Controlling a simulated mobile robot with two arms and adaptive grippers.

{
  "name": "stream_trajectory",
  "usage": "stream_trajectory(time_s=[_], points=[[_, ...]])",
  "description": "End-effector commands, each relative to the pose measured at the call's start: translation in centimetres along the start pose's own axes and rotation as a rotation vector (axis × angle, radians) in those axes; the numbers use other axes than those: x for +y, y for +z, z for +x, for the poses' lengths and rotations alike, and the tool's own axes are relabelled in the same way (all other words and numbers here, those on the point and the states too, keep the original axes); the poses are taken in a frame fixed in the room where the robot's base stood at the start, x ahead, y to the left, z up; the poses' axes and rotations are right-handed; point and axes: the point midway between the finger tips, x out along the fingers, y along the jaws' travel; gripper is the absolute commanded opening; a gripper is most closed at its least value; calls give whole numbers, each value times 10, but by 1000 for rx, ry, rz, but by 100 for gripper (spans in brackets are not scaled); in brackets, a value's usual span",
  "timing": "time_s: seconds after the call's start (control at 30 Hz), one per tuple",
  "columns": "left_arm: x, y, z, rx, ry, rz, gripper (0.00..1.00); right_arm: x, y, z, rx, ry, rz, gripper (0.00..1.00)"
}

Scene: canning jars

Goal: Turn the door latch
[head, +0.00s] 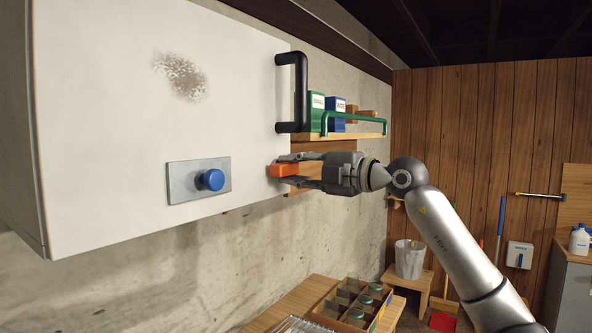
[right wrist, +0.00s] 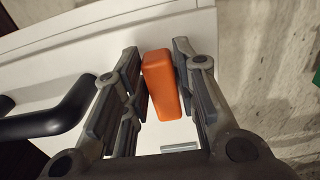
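The orange door latch (head: 286,170) is a small block at the right edge of a white cabinet door (head: 110,120), below its black handle (head: 301,92). My right gripper (head: 290,169) reaches it from the right, with one finger above and one below. In the right wrist view the orange latch (right wrist: 163,85) lies between the two fingers (right wrist: 157,75). A narrow gap shows beside the left finger; the right finger is very close, and I cannot tell if it touches. The gripper looks open around the latch. My left gripper is not in view.
A blue knob (head: 211,180) on a metal plate sits left of the latch. A wall shelf (head: 350,136) with a green rail and boxes is behind my right gripper. Below are a crate (head: 340,312) with jars and a bucket (head: 410,258).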

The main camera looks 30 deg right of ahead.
Motion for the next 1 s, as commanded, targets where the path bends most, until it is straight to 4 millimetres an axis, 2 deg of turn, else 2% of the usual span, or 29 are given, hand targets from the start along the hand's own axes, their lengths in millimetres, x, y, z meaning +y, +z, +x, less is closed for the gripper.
stream_trajectory(time_s=[0.03,0.1,0.47,0.57,0.87,1.0], points=[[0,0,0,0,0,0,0,0,0,0,0,-1,0,37],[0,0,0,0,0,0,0,0,0,0,0,-1,-1,45],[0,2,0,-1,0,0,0,0,0,-3,0,-1,-3,45],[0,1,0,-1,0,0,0,-1,2,-12,-3,-2,-3,45],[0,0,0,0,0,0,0,-2,1,-60,-5,-6,-6,45],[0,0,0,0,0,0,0,-4,4,-73,-5,-4,1,45]])
